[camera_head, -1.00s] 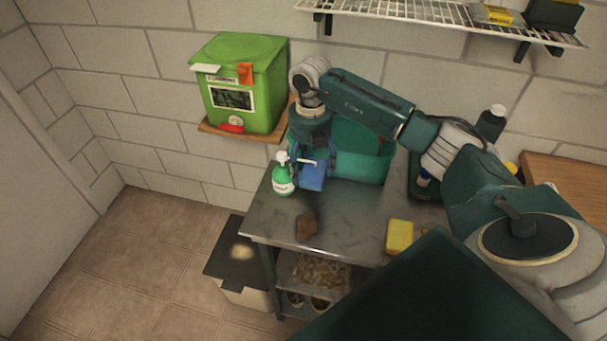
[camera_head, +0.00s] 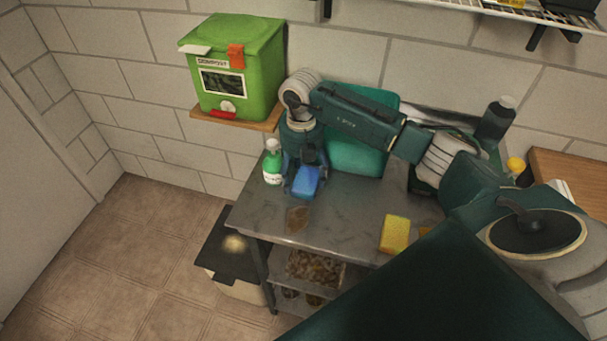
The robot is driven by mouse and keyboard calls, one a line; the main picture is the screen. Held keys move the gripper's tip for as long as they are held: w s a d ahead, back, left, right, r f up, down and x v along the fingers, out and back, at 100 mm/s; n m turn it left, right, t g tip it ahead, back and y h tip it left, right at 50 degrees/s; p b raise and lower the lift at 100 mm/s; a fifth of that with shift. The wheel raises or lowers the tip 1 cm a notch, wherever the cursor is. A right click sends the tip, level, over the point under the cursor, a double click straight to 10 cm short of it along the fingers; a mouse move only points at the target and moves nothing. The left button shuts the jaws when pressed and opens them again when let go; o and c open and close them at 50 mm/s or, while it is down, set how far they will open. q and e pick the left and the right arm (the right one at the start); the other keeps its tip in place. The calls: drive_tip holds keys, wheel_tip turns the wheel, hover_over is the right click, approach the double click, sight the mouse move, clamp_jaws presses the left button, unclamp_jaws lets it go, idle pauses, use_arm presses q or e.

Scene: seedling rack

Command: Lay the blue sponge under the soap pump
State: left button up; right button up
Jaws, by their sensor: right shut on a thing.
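The blue sponge (camera_head: 306,184) is in my right gripper (camera_head: 303,169), which points down over the left part of the metal table (camera_head: 342,212). The gripper is shut on it, and its fingers hide the sponge's far part. Whether the sponge touches the tabletop I cannot tell. The soap pump (camera_head: 272,166), a green bottle with a pale label and whitish top, stands upright at the table's back left edge, just left of the gripper. The sponge is beside it, not under it. My left gripper is out of view.
A yellow sponge (camera_head: 395,233) and a brown patch (camera_head: 298,218) are on the table. A teal bin (camera_head: 358,146) stands behind my gripper, and a dark bottle (camera_head: 496,118) at back right. A green box (camera_head: 234,70) sits on a wall shelf.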

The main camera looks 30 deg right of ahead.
drive_tip(key=o, duration=0.5)
drive_tip(key=shift+f, duration=0.1)
drive_tip(key=o, duration=0.3)
drive_tip(key=shift+w+d+f, duration=0.1)
drive_tip(key=shift+d, duration=0.05)
drive_tip(key=shift+r, duration=0.55)
wheel_tip(320, 180, up, 11)
drive_tip(key=b, duration=0.3)
drive_tip(key=shift+f, duration=0.2)
drive_tip(key=shift+r, duration=0.4)
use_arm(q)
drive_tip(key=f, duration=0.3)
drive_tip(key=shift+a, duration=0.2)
